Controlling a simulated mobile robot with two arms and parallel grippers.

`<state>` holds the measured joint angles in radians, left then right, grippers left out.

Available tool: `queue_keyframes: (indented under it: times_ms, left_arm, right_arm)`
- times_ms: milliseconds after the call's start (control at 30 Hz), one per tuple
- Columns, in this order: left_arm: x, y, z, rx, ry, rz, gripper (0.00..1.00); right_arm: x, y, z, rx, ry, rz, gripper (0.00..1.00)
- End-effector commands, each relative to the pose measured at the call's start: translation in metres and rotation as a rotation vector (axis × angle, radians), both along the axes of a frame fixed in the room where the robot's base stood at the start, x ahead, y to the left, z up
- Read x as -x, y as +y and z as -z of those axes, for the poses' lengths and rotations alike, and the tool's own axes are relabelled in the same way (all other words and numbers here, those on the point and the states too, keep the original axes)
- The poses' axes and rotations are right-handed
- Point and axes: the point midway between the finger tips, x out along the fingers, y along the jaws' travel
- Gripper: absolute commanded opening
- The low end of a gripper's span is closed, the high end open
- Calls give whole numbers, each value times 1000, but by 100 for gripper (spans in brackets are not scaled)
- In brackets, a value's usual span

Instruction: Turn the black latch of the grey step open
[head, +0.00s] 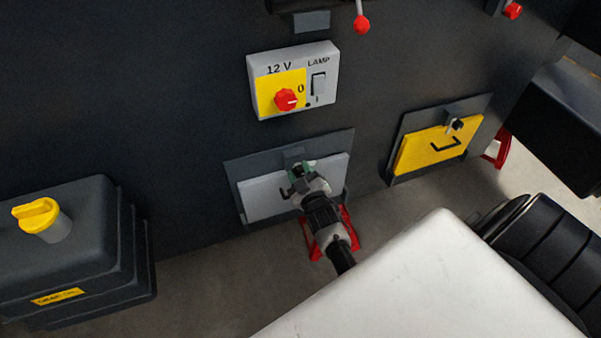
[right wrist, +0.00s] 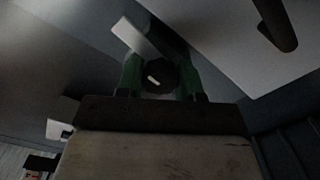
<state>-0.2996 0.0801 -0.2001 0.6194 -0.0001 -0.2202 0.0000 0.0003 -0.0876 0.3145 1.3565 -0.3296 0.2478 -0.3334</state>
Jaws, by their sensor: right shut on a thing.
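The grey step (head: 264,199) is a light grey panel in a dark frame, low on the dark chassis wall in the head view. My right gripper (head: 302,172) is at the top middle of this panel. In the right wrist view its green fingertips (right wrist: 160,78) stand on both sides of a round black knob, the latch (right wrist: 159,76), and are shut on it. A light metal tab (right wrist: 136,38) sticks out beside the knob, slanting up to the left. In the head view the gripper mostly hides the latch. My left gripper is not in view.
A 12 V lamp switch box (head: 293,80) with a red knob is above the step. A yellow step panel (head: 437,146) with its own latch is to the right. A dark tank with a yellow cap (head: 37,214) stands at left. A red object (head: 348,226) is below the step, behind my arm.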

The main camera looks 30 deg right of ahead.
Motion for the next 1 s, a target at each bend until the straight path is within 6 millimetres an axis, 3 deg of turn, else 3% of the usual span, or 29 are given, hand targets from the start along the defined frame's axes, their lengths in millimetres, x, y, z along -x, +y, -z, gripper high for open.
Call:
queue_keyframes:
  times_ms: [400,967,1000]
  left_arm:
    - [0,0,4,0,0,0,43]
    - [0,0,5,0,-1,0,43]
    - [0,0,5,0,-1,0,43]
  right_arm:
    - [1,0,1,194,49,-1,13]
    - [1,0,1,226,58,0,13]
    - [1,0,1,226,58,0,38]
